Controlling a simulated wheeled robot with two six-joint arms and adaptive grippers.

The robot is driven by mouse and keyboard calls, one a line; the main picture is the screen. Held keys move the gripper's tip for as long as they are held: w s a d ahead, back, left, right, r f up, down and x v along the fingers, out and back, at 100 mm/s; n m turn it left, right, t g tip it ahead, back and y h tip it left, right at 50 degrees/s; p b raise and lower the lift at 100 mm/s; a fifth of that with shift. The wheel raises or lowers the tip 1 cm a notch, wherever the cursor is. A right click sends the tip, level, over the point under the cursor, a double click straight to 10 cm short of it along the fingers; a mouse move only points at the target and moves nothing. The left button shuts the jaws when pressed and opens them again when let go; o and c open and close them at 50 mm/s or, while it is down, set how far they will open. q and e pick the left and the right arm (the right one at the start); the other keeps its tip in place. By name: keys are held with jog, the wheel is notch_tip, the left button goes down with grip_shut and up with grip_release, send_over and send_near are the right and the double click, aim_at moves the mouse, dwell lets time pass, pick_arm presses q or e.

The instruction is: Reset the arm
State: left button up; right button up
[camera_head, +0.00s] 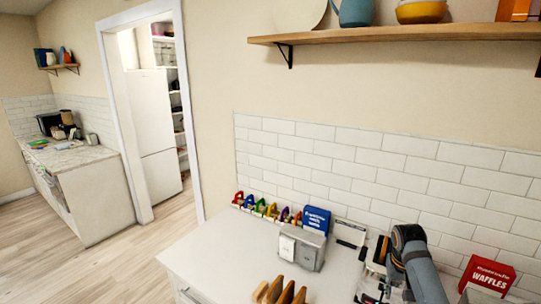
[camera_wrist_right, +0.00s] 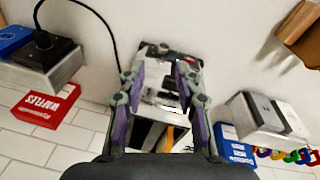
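My right arm (camera_head: 418,272) comes in at the lower right of the head view, over the counter (camera_head: 215,255) close to the tiled wall. In the right wrist view my right gripper (camera_wrist_right: 160,72) has its two fingers spread apart, with nothing held between them. Beyond and between the fingers is a grey and black item with metal parts on the counter; the gripper partly hides it, and I cannot tell whether they touch. My left gripper is not in view.
A red waffles box (camera_head: 487,275) stands right of the arm. A silver toaster (camera_head: 302,247), a blue box (camera_head: 316,218), several coloured items and wooden pieces (camera_head: 279,291) stand left. A wooden shelf (camera_head: 400,33) hangs above. The counter's left part is clear.

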jog(key=s+a+f+n+t, duration=0.1)
jog(key=s+a+f, duration=0.25)
jog(key=s, duration=0.25)
jog(key=s+a+f+n, duration=0.2)
jog(key=s+a+f, duration=0.1)
jog(key=s+f, duration=0.15)
jog(key=s+a+r+n+t, duration=0.1)
jog(key=s+a, duration=0.2)
jog(key=s, duration=0.5)
jog(key=s+a+r+n+t, duration=0.1)
jog(key=s+a, duration=0.2)
jog(key=s, duration=0.5)
jog(key=s+d+f+g+b, duration=0.15)
jog(key=f+b, duration=0.25)
jog(key=f, duration=1.4)
jog(key=s+d+f+b, duration=0.15)
jog(key=f+b, duration=0.25)
jog(key=f, duration=1.5)
pick_arm(q)
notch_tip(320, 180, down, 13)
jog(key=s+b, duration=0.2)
jog(key=b, duration=0.3)
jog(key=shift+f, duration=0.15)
pick_arm(e)
jog(key=s+f+m+g, duration=0.1)
jog(key=s+f, duration=1.6)
jog(key=f, duration=0.1)
jog(key=shift+s+d+f+y, duration=0.2)
jog(key=shift+s+f+y, duration=0.1)
jog(key=shift+y, duration=0.1)
